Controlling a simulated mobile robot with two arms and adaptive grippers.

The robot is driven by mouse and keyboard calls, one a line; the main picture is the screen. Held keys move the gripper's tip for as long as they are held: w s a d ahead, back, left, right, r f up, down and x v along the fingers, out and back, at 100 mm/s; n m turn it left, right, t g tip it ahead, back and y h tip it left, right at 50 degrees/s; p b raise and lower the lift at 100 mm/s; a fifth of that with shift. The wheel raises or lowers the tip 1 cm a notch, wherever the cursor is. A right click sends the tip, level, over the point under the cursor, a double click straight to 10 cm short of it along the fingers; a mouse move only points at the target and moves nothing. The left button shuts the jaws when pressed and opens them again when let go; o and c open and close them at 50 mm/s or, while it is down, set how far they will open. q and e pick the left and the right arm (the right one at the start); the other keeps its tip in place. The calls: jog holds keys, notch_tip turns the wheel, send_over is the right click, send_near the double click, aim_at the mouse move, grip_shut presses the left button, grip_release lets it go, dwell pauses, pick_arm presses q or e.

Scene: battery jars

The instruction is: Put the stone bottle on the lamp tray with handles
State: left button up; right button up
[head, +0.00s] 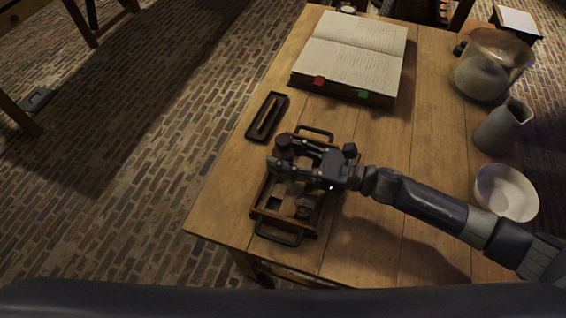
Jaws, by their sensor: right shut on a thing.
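The wooden lamp tray with dark handles (258,212) lies near the left front part of the table. My right gripper (283,154) is above the far end of the tray, reaching in from the right. It is shut on a dark, round-topped thing, which looks like the stone bottle (284,143). Its lower part is hidden by the fingers, and I cannot tell whether it touches the tray. My left gripper is out of view.
An open book (350,50) lies behind the tray, and a narrow dark pen tray (267,115) lies to its upper left. A glass jar (490,66), a grey pitcher (503,127) and a white bowl (507,190) stand at the right. The table's left edge is close to the tray.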

notch_tip(320, 180, down, 3)
jog(key=shift+f, duration=0.15)
jog(key=shift+f+b, duration=0.2)
jog(key=shift+b, duration=0.1)
jog(key=o, duration=0.9)
jog(key=shift+r, duration=0.15)
